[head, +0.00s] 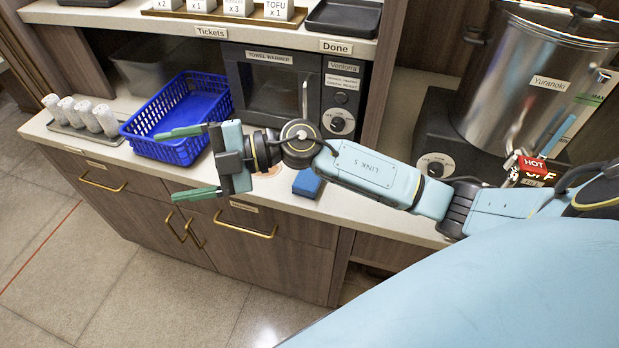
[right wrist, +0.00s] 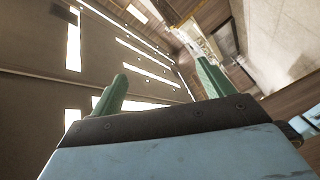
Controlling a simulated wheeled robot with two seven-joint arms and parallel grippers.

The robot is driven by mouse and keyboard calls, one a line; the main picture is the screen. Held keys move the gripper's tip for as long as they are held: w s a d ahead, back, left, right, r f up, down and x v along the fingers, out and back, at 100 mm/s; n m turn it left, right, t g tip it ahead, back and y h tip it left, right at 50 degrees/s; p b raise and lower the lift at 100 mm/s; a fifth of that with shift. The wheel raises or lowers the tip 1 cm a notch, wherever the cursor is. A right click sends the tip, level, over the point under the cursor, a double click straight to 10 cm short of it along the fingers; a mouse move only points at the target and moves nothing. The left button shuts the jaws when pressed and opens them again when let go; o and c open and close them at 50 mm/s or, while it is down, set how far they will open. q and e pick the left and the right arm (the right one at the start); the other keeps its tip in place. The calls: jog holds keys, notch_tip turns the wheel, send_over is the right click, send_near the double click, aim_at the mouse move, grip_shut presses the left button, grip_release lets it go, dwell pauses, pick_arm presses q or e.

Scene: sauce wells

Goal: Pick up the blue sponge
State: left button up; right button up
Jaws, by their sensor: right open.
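The blue sponge (head: 307,183) lies on the counter in the head view, in front of the towel warmer and just below my right forearm. My right gripper (head: 190,162) is open and empty, with green fingers spread apart. It is to the left of the sponge, over the counter's front edge and close to the blue basket. In the right wrist view the two green fingers (right wrist: 160,85) are apart with nothing between them. The sponge does not show in that view. My left gripper is not in view.
A blue basket (head: 150,146) and several rolled towels on a tray (head: 62,127) stand on the left. The towel warmer (head: 270,82) is behind. A steel Yuranoki pot (head: 500,95) stands at the right. A shelf (head: 275,31) overhangs the counter.

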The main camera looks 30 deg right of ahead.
jog(key=d+f+n+g+h, duration=0.3)
jog(key=d+f+g+h, duration=0.1)
jog(key=f+h, duration=0.15)
jog(key=m+g+h, duration=0.2)
jog(key=m+h, duration=0.1)
jog(key=h, duration=0.8)
send_over(309, 176)
notch_tip(309, 176, down, 2)
jog(key=shift+h, duration=0.25)
notch_tip(309, 176, down, 8)
jog(key=shift+d+r, duration=0.1)
notch_tip(309, 176, down, 6)
jog(key=shift+r+p, duration=0.1)
jog(key=shift+p, duration=0.3)
jog(key=c, duration=1.1)
notch_tip(309, 176, up, 10)
jog(key=shift+r, duration=0.1)
